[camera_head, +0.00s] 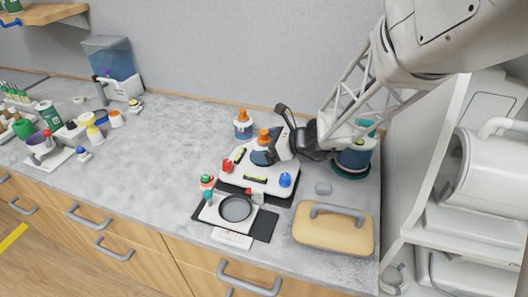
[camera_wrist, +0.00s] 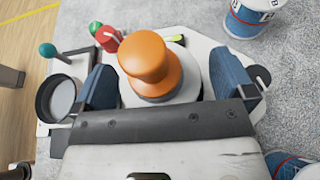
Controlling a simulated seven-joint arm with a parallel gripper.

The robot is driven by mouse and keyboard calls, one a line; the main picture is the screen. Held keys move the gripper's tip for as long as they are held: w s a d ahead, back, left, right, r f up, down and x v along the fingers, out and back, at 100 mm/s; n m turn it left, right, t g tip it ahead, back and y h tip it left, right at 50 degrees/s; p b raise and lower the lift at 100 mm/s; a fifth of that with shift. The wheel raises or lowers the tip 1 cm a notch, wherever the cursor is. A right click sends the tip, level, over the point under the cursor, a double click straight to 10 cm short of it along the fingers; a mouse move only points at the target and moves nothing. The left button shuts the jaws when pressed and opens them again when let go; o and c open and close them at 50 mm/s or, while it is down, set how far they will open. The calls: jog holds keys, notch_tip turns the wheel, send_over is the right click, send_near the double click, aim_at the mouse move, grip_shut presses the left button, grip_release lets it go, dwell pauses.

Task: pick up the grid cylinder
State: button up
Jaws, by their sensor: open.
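The grid cylinder cannot be told for certain by its pattern. An orange-topped cylinder (camera_head: 264,137) stands on a white device (camera_head: 262,180), partly hidden by my gripper (camera_head: 285,140). In the wrist view its orange top (camera_wrist: 150,65) shows between the two fingers of my gripper (camera_wrist: 165,88), with a gap to each finger. My gripper is open, its fingers on either side of the orange top. Another blue-and-white cylinder with an orange cap (camera_head: 242,124) stands behind the device. The lower body of the cylinder between my fingers is hidden.
A round black dish (camera_head: 236,208) lies in front of the device. A tan block with a grey handle (camera_head: 333,230) lies at the front right. A blue container (camera_head: 353,158) stands right of my gripper. White equipment (camera_head: 490,190) borders the right side. The counter's left middle (camera_head: 165,145) is clear.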

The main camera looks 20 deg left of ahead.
jog(key=c, duration=1.2)
jog(key=shift+o, duration=0.2)
jog(key=shift+r, duration=0.15)
jog(key=shift+r, duration=4.9)
